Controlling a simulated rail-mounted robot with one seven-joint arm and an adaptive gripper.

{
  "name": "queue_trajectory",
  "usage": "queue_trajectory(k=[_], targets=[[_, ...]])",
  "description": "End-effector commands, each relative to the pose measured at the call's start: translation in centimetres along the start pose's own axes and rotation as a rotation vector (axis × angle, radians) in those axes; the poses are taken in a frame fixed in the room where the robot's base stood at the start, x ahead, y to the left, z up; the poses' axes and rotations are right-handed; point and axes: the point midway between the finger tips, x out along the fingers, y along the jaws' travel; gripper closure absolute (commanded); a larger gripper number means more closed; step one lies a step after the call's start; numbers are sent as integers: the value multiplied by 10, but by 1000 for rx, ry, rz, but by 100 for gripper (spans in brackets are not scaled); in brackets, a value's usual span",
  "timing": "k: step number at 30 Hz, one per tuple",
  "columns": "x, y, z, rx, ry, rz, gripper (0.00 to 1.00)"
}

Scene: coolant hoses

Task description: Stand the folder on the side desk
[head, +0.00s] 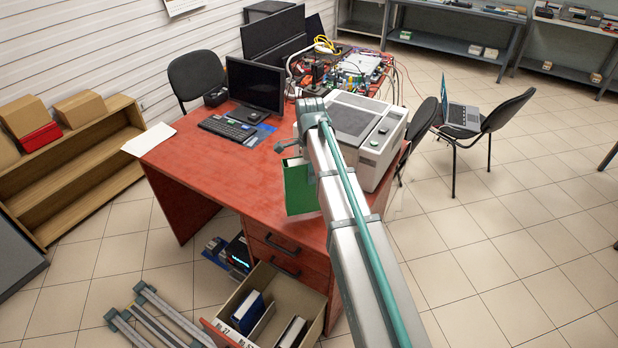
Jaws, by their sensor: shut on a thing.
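A green folder (299,188) is upright at the front edge of the red desk (190,160), just left of my arm. I cannot tell whether its lower edge touches the desk or hangs in front of it. My gripper (289,152) is at the folder's top edge and is shut on it. My arm link hides part of the gripper and the folder's right side. The red desk's top is partly bare to the left of the folder.
A large printer (368,138) stands right of my arm on the desk. A monitor (256,84) and keyboard (228,129) stand behind. An open drawer (222,322) with binders juts out below. Grey-teal bars (158,316) lie on the floor. Chairs stand at right.

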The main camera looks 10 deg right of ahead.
Motion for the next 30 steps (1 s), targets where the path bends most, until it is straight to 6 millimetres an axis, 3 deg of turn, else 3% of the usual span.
queue_trajectory(k=[5, 12, 24, 25, 29, 30], targets=[[11, -10, 1, 0, 0, 2, 100], [38, -7, 1, 0, 0, 1, 100], [43, -7, 0, 0, 0, 0, 100], [43, -7, 0, 0, 0, 0, 51], [43, -7, 0, 0, 0, 0, 29], [43, -7, 0, 0, 0, 0, 29]])
